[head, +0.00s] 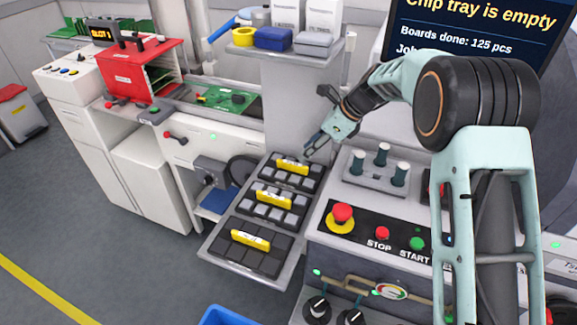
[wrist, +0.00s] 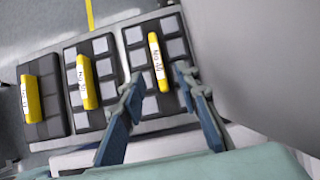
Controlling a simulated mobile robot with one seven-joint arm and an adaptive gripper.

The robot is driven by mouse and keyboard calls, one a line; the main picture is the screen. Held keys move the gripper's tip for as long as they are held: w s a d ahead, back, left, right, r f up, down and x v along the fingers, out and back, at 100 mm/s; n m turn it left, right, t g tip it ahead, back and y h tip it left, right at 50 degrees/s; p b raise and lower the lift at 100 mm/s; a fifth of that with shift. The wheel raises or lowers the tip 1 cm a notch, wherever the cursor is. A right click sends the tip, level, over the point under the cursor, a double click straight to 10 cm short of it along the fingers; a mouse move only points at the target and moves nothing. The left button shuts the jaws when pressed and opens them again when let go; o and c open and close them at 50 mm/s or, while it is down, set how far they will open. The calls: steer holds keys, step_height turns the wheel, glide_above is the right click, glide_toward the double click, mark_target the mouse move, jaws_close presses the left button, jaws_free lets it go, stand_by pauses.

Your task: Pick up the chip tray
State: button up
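Three dark chip trays with yellow labelled grips stand in a row on a grey shelf. The far tray (head: 311,184) and middle tray (head: 272,213) hold grey chips; the near tray (head: 264,263) shows only dark compartments. In the wrist view these are the right tray (wrist: 137,57), middle tray (wrist: 73,98) and left tray (wrist: 52,128). My gripper (head: 311,144) is above and beside the far tray. In the wrist view my gripper (wrist: 160,77) is open, its two blue-grey fingers apart, with the far tray's yellow grip (wrist: 158,62) showing between them. It appears empty.
A grey machine column (head: 285,105) rises behind the far tray. A control panel with a red emergency button (head: 342,213) and a fixture with several pegs (head: 374,178) stand right of the shelf. A blue bin (head: 222,316) is below.

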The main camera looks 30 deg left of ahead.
mark_target(293, 163)
steer(key=x, duration=0.7)
steer(key=shift+s+f+p, duration=0.1)
steer(key=shift+s+p, duration=0.15)
steer(key=shift+p, duration=0.1)
jaws_close()
